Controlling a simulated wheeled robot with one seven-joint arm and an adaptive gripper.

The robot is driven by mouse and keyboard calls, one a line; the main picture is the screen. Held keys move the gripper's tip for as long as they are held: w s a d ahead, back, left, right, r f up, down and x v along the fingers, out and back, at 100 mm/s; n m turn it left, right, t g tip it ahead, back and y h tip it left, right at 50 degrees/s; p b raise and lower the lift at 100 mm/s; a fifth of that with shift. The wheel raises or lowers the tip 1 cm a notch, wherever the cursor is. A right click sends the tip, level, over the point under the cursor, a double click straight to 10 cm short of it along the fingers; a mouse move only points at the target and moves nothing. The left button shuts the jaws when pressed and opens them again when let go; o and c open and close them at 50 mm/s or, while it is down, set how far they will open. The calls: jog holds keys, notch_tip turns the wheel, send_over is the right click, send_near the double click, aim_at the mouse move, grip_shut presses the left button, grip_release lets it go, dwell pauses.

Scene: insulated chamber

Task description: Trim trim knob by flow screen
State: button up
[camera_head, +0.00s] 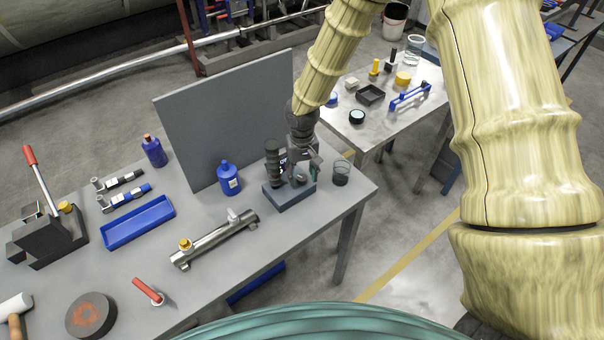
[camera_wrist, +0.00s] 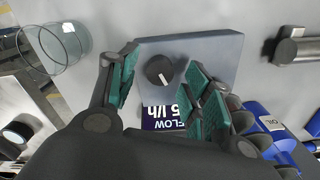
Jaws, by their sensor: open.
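The trim knob (camera_wrist: 160,70) is a round black knob with a white pointer line, on a grey-blue base block (camera_wrist: 215,48). The flow screen (camera_wrist: 165,112) is dark purple with white text; "FLOW" and "5 l/h" show, and my gripper hides part of it. My gripper (camera_wrist: 163,62) is open, its teal-padded fingers on either side of the knob in the picture, with visible gaps; I cannot tell their height above it. In the head view, my gripper (camera_head: 303,166) is over the base block (camera_head: 291,194), hiding the knob.
A clear glass (camera_head: 341,173) stands right of the block. A blue oil bottle (camera_head: 229,178) stands to its left, and a metal tube with fittings (camera_head: 215,240) lies in front. An upright grey panel (camera_head: 225,115) stands behind. The bench's right edge is close.

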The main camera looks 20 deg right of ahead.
jog(key=shift+f, duration=0.85)
jog(key=c, duration=1)
jog(key=shift+c, duration=0.2)
